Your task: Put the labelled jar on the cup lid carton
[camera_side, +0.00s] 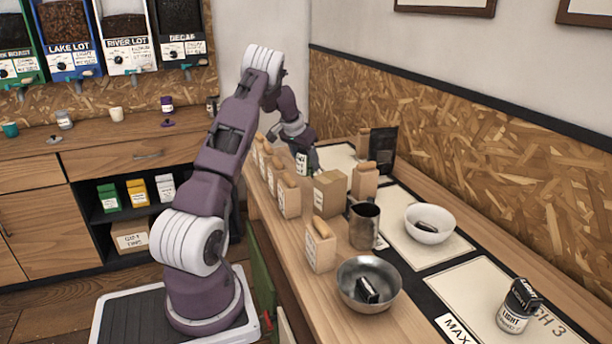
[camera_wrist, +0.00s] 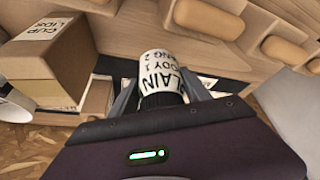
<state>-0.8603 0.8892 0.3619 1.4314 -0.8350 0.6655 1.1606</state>
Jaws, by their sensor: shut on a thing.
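My gripper (camera_wrist: 160,93) is shut on a white jar (camera_wrist: 165,66) with a black lid; its label reads "PLAIN" with smaller words below. The jar (camera_side: 302,164) shows small in the side view, at the end of my arm, partly hidden by the gripper (camera_side: 305,157). The cup lid carton (camera_wrist: 28,72) is a brown box at the upper left of the wrist view, apart from the jar, with a "CUP LIDS" label. In the side view the carton (camera_side: 330,192) stands on the bench, nearer the camera than my gripper. Its top looks clear.
A metal pitcher (camera_side: 364,228), steel bowl (camera_side: 385,272) and white bowl (camera_side: 446,222) are nearer the camera.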

